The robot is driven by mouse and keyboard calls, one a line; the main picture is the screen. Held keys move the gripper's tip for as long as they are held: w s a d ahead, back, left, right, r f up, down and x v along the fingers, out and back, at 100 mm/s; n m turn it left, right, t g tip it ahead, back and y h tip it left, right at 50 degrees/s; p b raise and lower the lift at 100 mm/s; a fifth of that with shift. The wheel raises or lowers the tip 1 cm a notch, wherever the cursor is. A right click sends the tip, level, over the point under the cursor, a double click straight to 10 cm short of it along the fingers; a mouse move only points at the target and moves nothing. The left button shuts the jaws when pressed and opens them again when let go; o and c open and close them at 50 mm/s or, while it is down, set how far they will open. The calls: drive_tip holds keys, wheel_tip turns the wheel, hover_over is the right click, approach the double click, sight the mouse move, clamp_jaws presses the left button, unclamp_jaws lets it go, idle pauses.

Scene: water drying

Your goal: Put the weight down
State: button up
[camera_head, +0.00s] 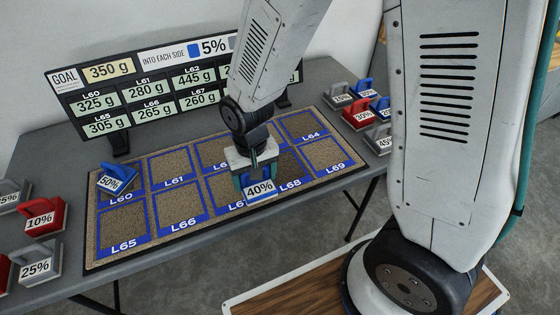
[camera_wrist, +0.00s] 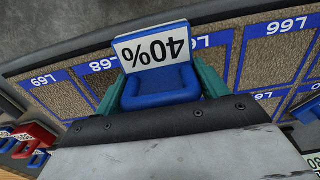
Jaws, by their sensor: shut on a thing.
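My gripper (camera_head: 256,180) is shut on a blue weight labelled 40% (camera_head: 260,191). The weight is over the front row of the brown mat (camera_head: 178,203), around the line between L67 and L68. In the wrist view, the teal fingers of my gripper (camera_wrist: 158,88) clasp both sides of the blue weight (camera_wrist: 158,52), whose label appears upside down. I cannot tell whether the weight touches the mat. A blue 50% weight (camera_head: 113,180) lies tilted on the mat at L60.
A black display board (camera_head: 120,108) with gram values stands behind the mat. Red and grey weights, including a red 10% one (camera_head: 44,217) and a grey 25% one (camera_head: 40,264), stand on the grey table at left. Several more (camera_head: 362,112) stand at right.

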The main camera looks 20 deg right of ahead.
drive_tip(key=w+d, duration=0.2)
drive_tip(key=d, duration=0.1)
drive_tip(key=w+d, duration=0.2)
drive_tip(key=d, duration=0.1)
drive_tip(key=w+d+f, duration=0.1)
drive_tip(key=w+d, duration=0.2)
drive_tip(key=d, duration=0.1)
drive_tip(key=shift+a+f, duration=0.1)
drive_tip(key=shift+f, duration=1.7)
drive_tip(key=shift+f, duration=0.15)
drive_tip(key=o, duration=1.1)
drive_tip(key=shift+o, duration=0.2)
